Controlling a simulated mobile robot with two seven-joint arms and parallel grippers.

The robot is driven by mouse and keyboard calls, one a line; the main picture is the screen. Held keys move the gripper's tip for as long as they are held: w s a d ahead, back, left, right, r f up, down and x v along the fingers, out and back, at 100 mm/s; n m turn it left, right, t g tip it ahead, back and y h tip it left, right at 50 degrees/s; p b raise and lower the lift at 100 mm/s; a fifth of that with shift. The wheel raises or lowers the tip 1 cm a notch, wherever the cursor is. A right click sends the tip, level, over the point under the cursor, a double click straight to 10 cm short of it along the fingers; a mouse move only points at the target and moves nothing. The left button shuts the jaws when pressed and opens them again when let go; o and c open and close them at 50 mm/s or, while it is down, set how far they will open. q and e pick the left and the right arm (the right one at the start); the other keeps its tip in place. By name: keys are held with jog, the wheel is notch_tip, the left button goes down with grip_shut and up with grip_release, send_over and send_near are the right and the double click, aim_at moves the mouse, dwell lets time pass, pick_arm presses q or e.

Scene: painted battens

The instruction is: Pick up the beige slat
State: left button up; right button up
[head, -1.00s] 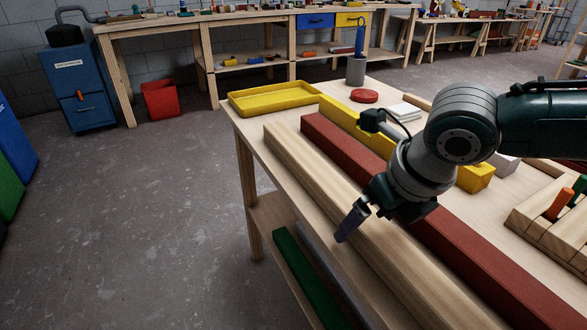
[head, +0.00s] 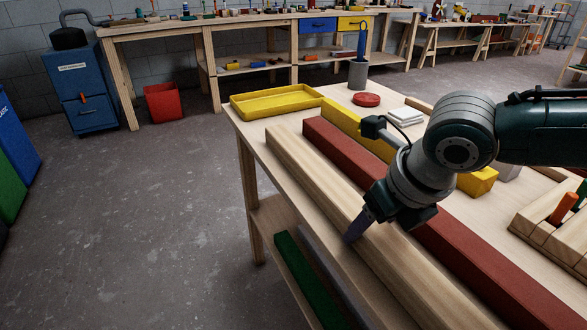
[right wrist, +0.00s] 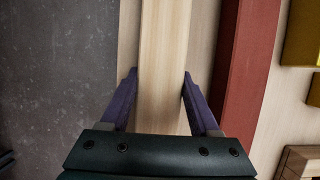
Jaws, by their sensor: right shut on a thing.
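The beige slat (head: 325,185) is a long, square wooden batten lying along the table's near-left edge. It also shows in the right wrist view (right wrist: 165,60), running up the middle. My right gripper (head: 362,228) is down over the slat. Its two purple fingers (right wrist: 157,95) are on either side of the slat, shut on it. The finger on the far side is hidden in the head view. The slat still appears to lie on the table top. My left gripper is not in view.
A dark red batten (head: 340,150) lies parallel just right of the slat, with a yellow batten (head: 350,125) beyond. A yellow tray (head: 275,101), grey cup (head: 357,74) and red disc (head: 366,100) stand at the far end. A wooden rack (head: 550,235) is at right.

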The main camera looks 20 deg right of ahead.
grip_shut()
jog(key=shift+r, duration=0.1)
